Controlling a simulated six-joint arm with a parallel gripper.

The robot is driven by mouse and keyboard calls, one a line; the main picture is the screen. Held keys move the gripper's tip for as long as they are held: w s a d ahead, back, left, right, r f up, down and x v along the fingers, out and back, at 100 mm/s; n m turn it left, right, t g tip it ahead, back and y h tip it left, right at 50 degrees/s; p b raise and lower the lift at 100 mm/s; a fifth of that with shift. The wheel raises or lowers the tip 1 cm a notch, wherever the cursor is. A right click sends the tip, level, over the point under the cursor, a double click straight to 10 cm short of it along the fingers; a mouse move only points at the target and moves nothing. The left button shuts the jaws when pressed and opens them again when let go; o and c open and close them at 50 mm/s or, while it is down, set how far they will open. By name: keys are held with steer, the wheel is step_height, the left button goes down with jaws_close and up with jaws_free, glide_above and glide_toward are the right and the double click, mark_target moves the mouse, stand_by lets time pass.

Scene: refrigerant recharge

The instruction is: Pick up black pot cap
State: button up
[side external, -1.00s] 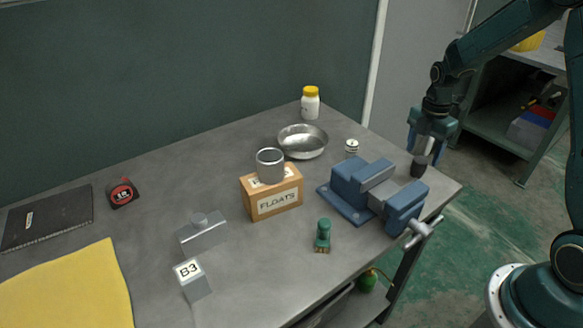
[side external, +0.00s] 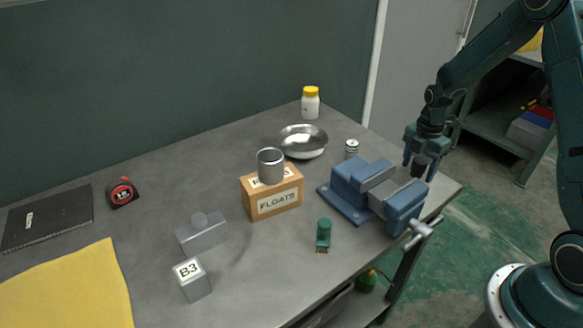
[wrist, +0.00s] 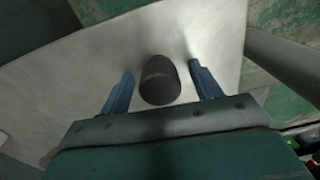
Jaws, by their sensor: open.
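The black pot cap (wrist: 160,80) is a dark, rounded piece that stands between my two blue fingers in the wrist view. In the side view the cap (side external: 419,170) shows as a dark patch at the table's right end, behind the vise and mostly covered by the fingers. My gripper (side external: 420,166) is open and points down over the cap, with a finger on either side. In the wrist view a gap shows between the cap and each finger of my gripper (wrist: 162,70).
A blue vise (side external: 368,190) stands close in front of my gripper. A small can (side external: 351,149), a metal bowl (side external: 303,141) and a yellow-capped bottle (side external: 310,103) stand to the left. A wooden FLOATS box (side external: 272,196) bears a grey cup (side external: 270,167). The table's right edge is near.

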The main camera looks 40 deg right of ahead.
mark_target(420, 160)
stand_by(0.3)
steer(key=c, duration=1)
steer(key=shift+r, duration=0.1)
steer(key=shift+c, duration=0.4)
step_height(420, 160, up, 20)
stand_by(0.3)
